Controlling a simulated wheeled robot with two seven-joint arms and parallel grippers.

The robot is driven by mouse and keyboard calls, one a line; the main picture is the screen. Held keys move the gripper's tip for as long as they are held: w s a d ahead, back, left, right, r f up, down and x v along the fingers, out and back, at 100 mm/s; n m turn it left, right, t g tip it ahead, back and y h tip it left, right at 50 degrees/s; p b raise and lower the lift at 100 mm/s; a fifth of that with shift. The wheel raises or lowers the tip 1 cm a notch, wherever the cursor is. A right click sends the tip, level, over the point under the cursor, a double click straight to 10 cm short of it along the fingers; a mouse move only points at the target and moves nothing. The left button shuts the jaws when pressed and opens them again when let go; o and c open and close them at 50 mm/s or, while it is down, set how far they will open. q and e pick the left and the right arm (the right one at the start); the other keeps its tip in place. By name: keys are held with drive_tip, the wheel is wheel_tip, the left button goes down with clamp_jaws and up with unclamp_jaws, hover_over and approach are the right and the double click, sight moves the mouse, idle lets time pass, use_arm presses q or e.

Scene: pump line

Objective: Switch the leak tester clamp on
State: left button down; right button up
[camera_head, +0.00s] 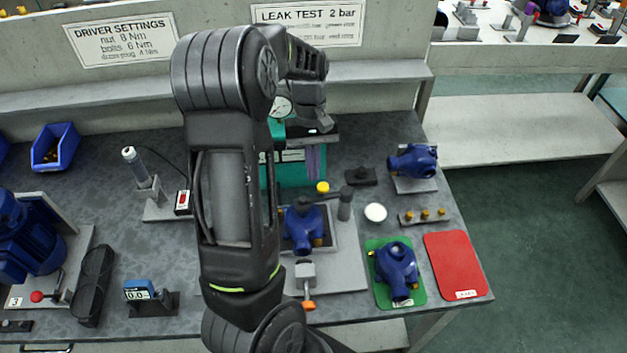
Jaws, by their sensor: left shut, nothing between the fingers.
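The teal leak tester (290,172) stands at the table's middle, partly hidden behind my left arm; its round gauge (281,107) shows at the top. A blue pump housing (303,232) sits on the tester's grey base plate (347,270). In front of it is a grey block (305,272) with an orange-tipped lever (308,304) pointing to the front. A yellow knob (323,187) and a dark grey post (345,204) are behind the pump. My left gripper (317,130) is shut and empty, high near the tester's top, apart from the lever. My right gripper is not in view.
A green mat (378,295) with another blue housing (396,270) and a red mat (455,264) lie at right. A white disc (375,212), a bolt strip (423,216) and another blue pump part (413,161) stand behind. A digital gauge (140,290) is at left.

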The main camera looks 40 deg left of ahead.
use_arm(q)
drive_tip(key=shift+v, duration=1.7)
drive_tip(key=shift+a, duration=0.1)
